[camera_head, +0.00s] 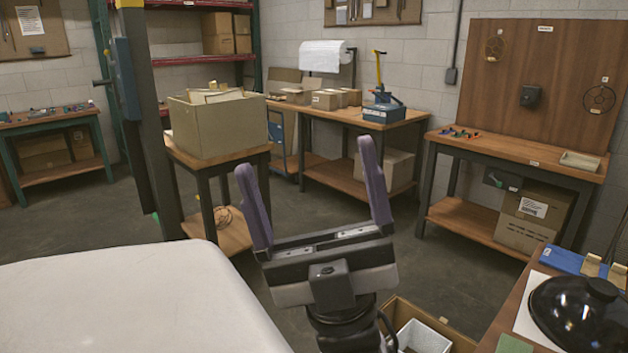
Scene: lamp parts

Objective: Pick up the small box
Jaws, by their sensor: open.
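My gripper (306,157) is open and empty, with its two purple fingers spread wide and pointing up in the middle of the view. Several small cardboard boxes stand together on the back workbench (378,122). A closed box (325,100) with a label is at their front, and another small box (350,96) is just right of it. I cannot tell which one is the small box of the task. My gripper is well in front of them, touching none.
A large open carton (218,125) stands on a stand at left. A workbench (520,157) with a pegboard is at right. Grey floor (420,265) between is clear.

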